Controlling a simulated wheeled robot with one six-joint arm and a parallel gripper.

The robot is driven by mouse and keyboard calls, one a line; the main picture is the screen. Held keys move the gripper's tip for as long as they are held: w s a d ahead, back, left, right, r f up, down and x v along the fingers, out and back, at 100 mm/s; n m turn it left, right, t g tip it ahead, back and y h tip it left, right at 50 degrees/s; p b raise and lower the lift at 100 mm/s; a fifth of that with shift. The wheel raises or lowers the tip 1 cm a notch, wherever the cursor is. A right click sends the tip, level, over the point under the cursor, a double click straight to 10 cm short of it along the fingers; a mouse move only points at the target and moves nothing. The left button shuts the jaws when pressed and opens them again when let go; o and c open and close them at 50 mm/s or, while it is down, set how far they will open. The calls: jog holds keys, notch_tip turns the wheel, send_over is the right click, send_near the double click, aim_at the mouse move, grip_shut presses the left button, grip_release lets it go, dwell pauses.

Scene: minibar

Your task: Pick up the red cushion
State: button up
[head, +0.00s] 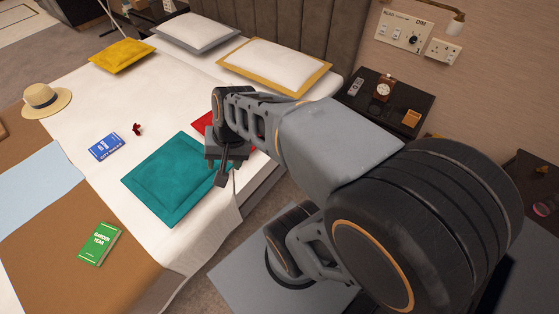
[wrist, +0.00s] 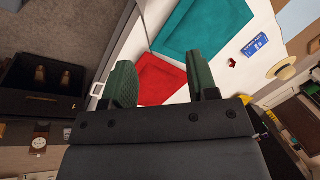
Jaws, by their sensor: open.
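The red cushion (head: 201,122) lies on the bed next to the teal cushion (head: 170,182). In the head view my arm hides most of it. In the wrist view the red cushion (wrist: 160,80) shows between my fingers, with its far part clear and its near part cut off by the gripper body. My gripper (head: 223,170) is open and empty above the bed's right side, near the teal cushion's right edge in the head view. Its two fingers also show in the wrist view (wrist: 160,83), apart, with nothing between them but the view of the cushion below.
A blue book (head: 106,147), a small dark red item (head: 137,129), a straw hat (head: 46,100) and a green book (head: 100,243) lie on the bed. Yellow (head: 122,55) and white pillows (head: 275,66) are at the head. A dark nightstand (head: 407,103) stands right of the bed.

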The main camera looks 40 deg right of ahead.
jog(key=w+d+f+m+t+y+b, duration=0.25)
jog(key=w+f+m+b, duration=0.2)
jog(key=f+m, duration=0.6)
jog(key=w+d+f+m+t+y+b, duration=0.2)
jog(key=w+d+f+m+y+b, duration=0.35)
jog(key=m, duration=0.75)
jog(key=d+f+m+t+h+b, duration=0.4)
jog(key=d+f+m, duration=0.4)
jog(key=m, duration=0.4)
jog(key=s+d+f+m+t+h+b, duration=0.1)
jog(key=d+f+m+t+h+b, duration=0.3)
jog(key=d+m, duration=0.6)
notch_tip(320, 180, down, 4)
jog(key=m+h, duration=0.2)
jog(key=shift+s+h, duration=0.15)
jog(key=shift+h, duration=0.15)
jog(key=shift+r, duration=0.1)
jog(key=b+x, duration=0.3)
jog(key=x, duration=1)
jog(key=shift+w, duration=0.4)
jog(key=shift+c, duration=0.3)
grip_shut()
